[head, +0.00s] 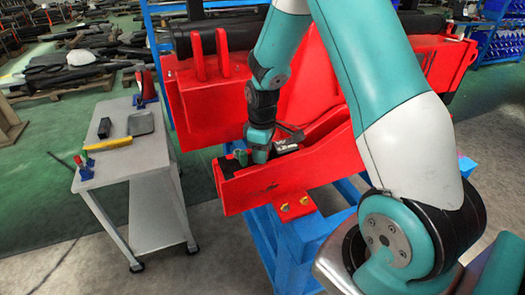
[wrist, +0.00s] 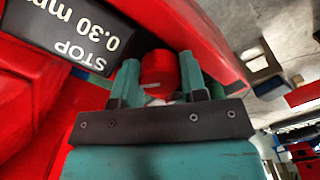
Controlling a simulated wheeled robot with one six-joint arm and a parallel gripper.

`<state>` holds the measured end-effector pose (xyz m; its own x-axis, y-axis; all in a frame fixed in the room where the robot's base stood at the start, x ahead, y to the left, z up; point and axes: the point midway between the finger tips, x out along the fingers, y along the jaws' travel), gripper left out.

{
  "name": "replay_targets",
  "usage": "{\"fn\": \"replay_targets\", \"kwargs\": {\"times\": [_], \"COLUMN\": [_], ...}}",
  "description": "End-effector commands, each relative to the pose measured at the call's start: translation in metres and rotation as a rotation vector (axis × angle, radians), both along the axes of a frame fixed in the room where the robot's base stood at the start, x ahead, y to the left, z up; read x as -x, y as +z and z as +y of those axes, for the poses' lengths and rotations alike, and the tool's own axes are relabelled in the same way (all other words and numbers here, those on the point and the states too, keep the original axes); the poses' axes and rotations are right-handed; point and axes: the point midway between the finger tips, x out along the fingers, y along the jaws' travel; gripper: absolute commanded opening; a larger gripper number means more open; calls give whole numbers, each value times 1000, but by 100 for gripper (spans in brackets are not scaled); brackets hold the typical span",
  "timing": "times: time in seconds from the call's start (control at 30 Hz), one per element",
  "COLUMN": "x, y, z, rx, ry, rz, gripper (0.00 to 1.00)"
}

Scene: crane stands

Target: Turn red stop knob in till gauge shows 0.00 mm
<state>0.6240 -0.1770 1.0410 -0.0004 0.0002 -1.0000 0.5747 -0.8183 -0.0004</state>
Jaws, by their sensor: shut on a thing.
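The red stop knob (wrist: 158,70) shows between the two fingers of my gripper (wrist: 160,82) in the wrist view. The gripper is shut on the knob, with one teal finger on each side. A short pale mark shows on the knob's side. The black gauge (wrist: 82,38) beside it reads "STOP 0.30 mm" in white letters. In the head view my gripper (head: 256,155) reaches down to the red crane part, and the gauge (head: 287,142) is just right of it. The knob is hidden there behind the gripper.
The red crane part (head: 300,170) rests on a blue stand (head: 300,238). A grey trolley (head: 125,155) with a yellow-handled tool, a tray and small items stands at the left.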

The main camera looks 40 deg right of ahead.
Motion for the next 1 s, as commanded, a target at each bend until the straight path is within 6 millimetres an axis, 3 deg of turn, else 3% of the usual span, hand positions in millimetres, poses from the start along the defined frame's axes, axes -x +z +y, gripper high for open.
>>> {"fn": "replay_targets", "kwargs": {"times": [0.03, 0.13, 0.63, 1.0], "x": [0, 0, 0, -1], "y": [1, 1, 1, 1], "z": [-1, -1, -4, 0], "rx": [1, 2, 6, 2], "ry": [-1, -1, 60, 559], "rz": [0, 0, -2, 0], "gripper": [44, 65, 65, 65]}}
